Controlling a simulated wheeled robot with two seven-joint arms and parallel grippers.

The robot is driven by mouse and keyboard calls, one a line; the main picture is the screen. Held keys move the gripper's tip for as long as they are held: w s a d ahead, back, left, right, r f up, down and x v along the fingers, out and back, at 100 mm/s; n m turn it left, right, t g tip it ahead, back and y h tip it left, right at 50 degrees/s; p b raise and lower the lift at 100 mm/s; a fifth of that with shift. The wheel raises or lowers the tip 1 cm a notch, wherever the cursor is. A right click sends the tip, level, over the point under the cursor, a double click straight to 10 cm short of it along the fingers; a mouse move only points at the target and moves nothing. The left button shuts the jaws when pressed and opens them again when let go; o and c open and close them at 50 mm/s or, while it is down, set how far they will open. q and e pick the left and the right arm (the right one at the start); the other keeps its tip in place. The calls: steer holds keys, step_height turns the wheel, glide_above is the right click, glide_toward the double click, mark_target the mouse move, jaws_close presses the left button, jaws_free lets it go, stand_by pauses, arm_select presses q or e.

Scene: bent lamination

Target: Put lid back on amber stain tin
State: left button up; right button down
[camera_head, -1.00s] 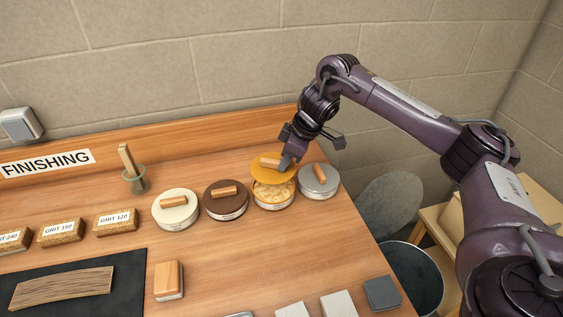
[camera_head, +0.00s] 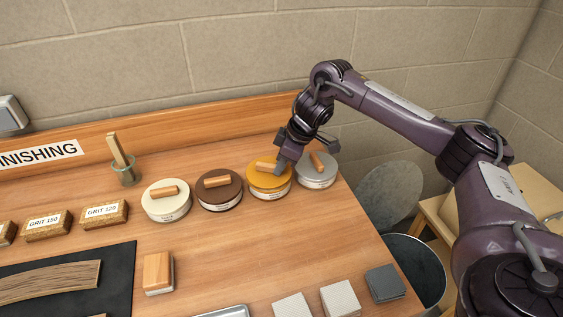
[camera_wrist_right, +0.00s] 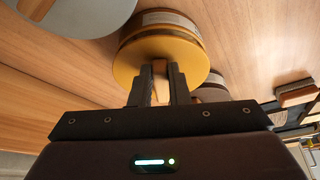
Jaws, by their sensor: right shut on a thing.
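The amber lid (camera_head: 262,178) has a wooden block handle and sits over the top of the amber stain tin (camera_head: 272,194), third from the left in the row of tins. My right gripper (camera_head: 281,165) is shut on the lid's handle from above. In the right wrist view my right gripper (camera_wrist_right: 159,88) has both fingers around the wooden handle, with the amber lid (camera_wrist_right: 190,62) close against the tin (camera_wrist_right: 150,17). I cannot tell whether the lid is fully seated. My left gripper is not in view.
A white tin (camera_head: 165,207) and a brown tin (camera_head: 219,197) stand to the left, a grey tin (camera_head: 318,176) close on the right. A glass jar (camera_head: 126,175) stands behind. Sanding blocks (camera_head: 105,214) and pale pads (camera_head: 340,298) lie nearer. The table's right edge is close.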

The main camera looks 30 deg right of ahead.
steer(key=shift+p, duration=0.85)
stand_by(0.9)
steer(key=shift+f+p, duration=0.15)
steer(key=shift+p, duration=0.6)
stand_by(1.2)
stand_by(0.4)
steer(key=c, duration=0.8)
jaws_free()
step_height(320, 180, up, 7)
steer(key=p, duration=0.7)
